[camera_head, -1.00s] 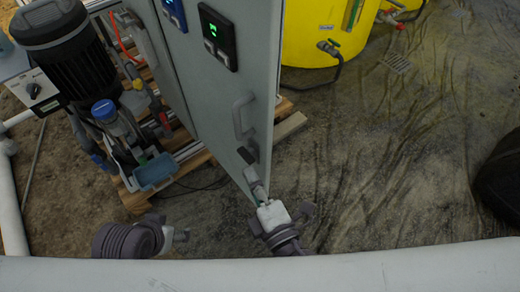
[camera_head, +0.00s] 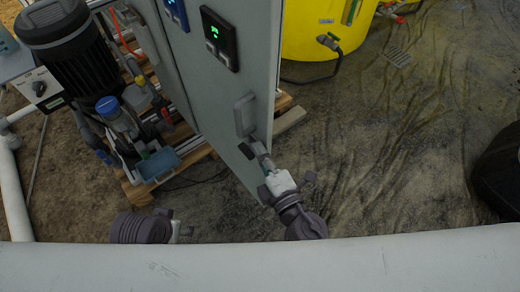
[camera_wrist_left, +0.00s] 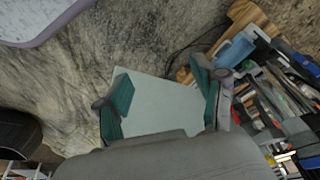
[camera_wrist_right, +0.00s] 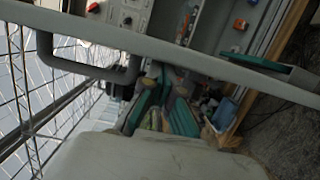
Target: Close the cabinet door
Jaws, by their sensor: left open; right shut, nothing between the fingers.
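The cabinet door (camera_head: 205,85) is a tall grey panel with a handle (camera_head: 243,115) near its right edge. It appears to stand open, and a grey edge crosses the right wrist view with controls behind it. My right gripper (camera_head: 250,150) is shut and empty just below the handle, in front of the door's face; I cannot tell whether it touches. Its teal fingers (camera_wrist_right: 162,95) are close together in the right wrist view. My left gripper (camera_head: 185,229) is low, left of the door's bottom corner. In the left wrist view its fingers (camera_wrist_left: 163,98) are apart, with a pale panel beyond them.
A dark pump motor (camera_head: 75,50) and pipework stand on a wooden pallet at left. A yellow tank (camera_head: 315,35) with a hose is behind the door. A black round object (camera_head: 502,175) is at far right. The floor (camera_head: 410,140) between is clear.

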